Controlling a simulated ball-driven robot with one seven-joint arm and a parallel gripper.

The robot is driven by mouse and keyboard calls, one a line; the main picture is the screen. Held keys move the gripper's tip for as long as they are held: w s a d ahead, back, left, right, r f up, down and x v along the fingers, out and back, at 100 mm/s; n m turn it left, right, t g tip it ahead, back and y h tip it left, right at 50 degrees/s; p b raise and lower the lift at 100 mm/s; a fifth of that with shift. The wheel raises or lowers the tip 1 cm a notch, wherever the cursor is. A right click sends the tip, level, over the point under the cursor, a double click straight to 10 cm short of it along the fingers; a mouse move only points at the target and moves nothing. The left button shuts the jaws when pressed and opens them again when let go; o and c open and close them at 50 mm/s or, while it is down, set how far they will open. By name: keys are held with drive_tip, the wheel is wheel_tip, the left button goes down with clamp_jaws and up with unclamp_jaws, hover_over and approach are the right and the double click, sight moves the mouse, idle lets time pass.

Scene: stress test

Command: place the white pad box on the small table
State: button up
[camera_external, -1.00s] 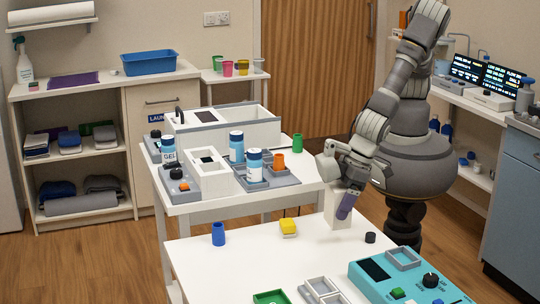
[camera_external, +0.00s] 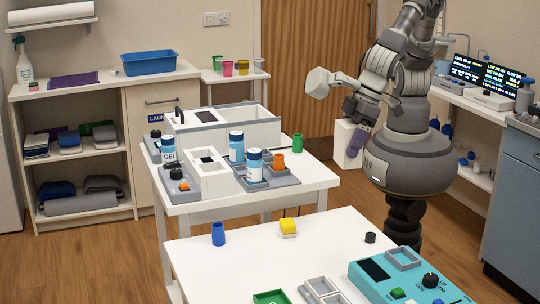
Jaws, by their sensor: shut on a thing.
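The white pad box (camera_external: 343,154) is upright in my gripper (camera_external: 352,141), off the tables. It hangs in the air just right of the middle table's right end, in front of my body. One purple finger shows against the box's right side; the other finger is hidden. A small white side table (camera_external: 247,76) stands at the back between the shelf unit and the wooden door, well left of my gripper. Several coloured cups stand on its top.
The middle table (camera_external: 319,178) holds bottles, trays and an orange cup, with a green cup (camera_external: 298,143) near its right end. The front table (camera_external: 270,265) holds a blue cup, a yellow block and a teal device (camera_external: 411,277). Its back right part is mostly clear.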

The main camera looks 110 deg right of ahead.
sight(350, 123)
wheel_tip(350, 123, up, 4)
drive_tip(key=w+d+f+p, duration=0.1)
drive_tip(key=w+d, duration=0.3)
drive_tip(key=d, duration=0.5)
drive_tip(key=w+d+f+n+p, duration=0.1)
drive_tip(key=w+d, duration=0.3)
drive_tip(key=d, duration=0.6)
drive_tip(key=w+d+f+p, duration=0.15)
drive_tip(key=w+d, duration=0.25)
drive_tip(key=d, duration=0.5)
drive_tip(key=s+d+r+p, duration=0.1)
drive_tip(key=s+d+r, duration=0.1)
drive_tip(key=d, duration=1.3)
drive_tip(key=s+d+r+p, duration=0.1)
drive_tip(key=s+d, duration=0.2)
drive_tip(key=d, duration=1.1)
drive_tip(key=shift+n+y, duration=0.3)
drive_tip(key=shift+n, duration=0.1)
drive_tip(key=f+b, duration=0.1)
drive_tip(key=f, duration=0.4)
drive_tip(key=f+b, duration=0.1)
drive_tip(key=f, duration=0.4)
drive_tip(key=f+b, duration=0.1)
drive_tip(key=f, duration=0.4)
drive_tip(key=shift+w+a, duration=0.1)
drive_tip(key=shift+w, duration=0.15)
